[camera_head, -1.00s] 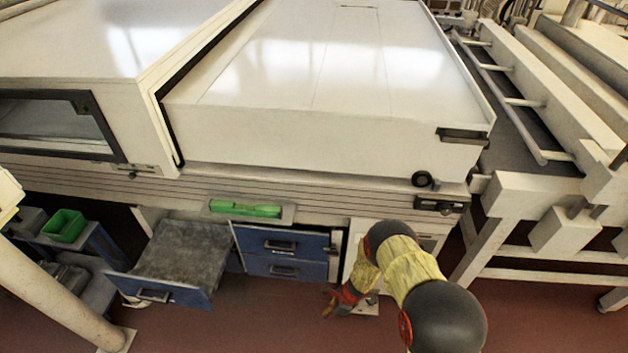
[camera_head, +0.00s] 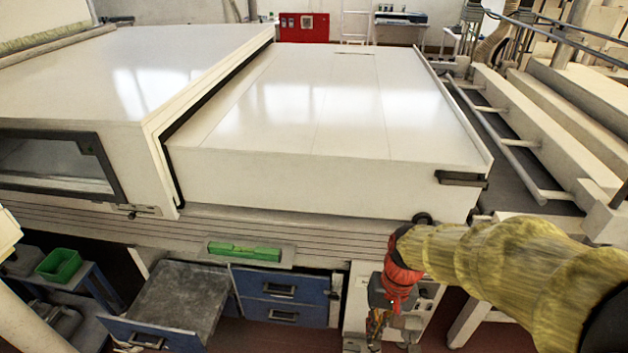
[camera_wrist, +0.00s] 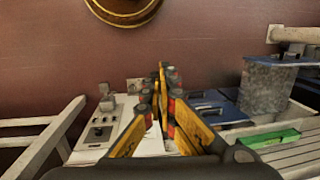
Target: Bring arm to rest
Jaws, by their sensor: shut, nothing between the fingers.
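My gripper (camera_head: 375,338) hangs downward at the end of my yellow-sleeved arm, in front of the pale control cabinet under the machine. Its red wrist section shows just above it. In the wrist view my gripper (camera_wrist: 162,72) has its yellow and dark fingers together, with nothing between them. My arm reaches in from the right edge of the head view.
An open blue drawer (camera_head: 150,335) juts out at the lower left, beside closed blue drawers (camera_head: 283,290). A green object (camera_head: 244,252) lies on the ledge above. The white machine (camera_head: 330,110) fills the middle. A control panel (camera_wrist: 100,132) shows in the wrist view.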

